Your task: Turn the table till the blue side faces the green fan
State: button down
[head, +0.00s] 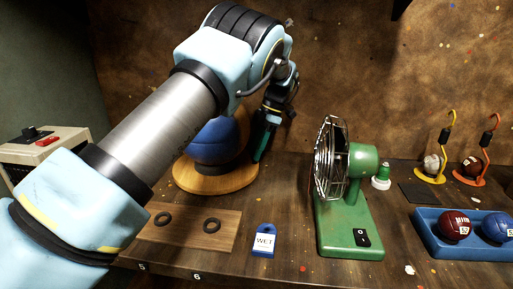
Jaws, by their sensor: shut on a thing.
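A round wooden turntable (215,184) stands left of centre, with a large ball (218,143) on it. The ball's visible part is blue; my arm hides much of its left and top. The blue shows toward the camera and toward the right. A dark green upright handle (263,143) stands at the turntable's right edge. My gripper (270,118) comes down over it and is shut on the green handle, though the fingertips are small and dark. The green fan (362,185) stands to the right, its wire cage (329,160) turned left toward the turntable.
A wooden board (190,238) with two dark rings lies in front of the turntable. A blue "WET" tag (264,241) lies between board and fan. A blue tray (465,243) with two balls and hook stands (430,178) are at right. A switch box (40,152) is at left.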

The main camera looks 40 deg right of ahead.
jog(key=shift+w+d, duration=0.1)
jog(key=shift+w, duration=0.1)
dwell(0.5)
jog(key=c, duration=0.7)
grip_release()
jog(key=shift+o, duration=0.2)
jog(key=v, duration=1)
jog(key=shift+r, duration=0.3)
jog(key=shift+d, duration=0.15)
jog(key=shift+c, duration=0.3)
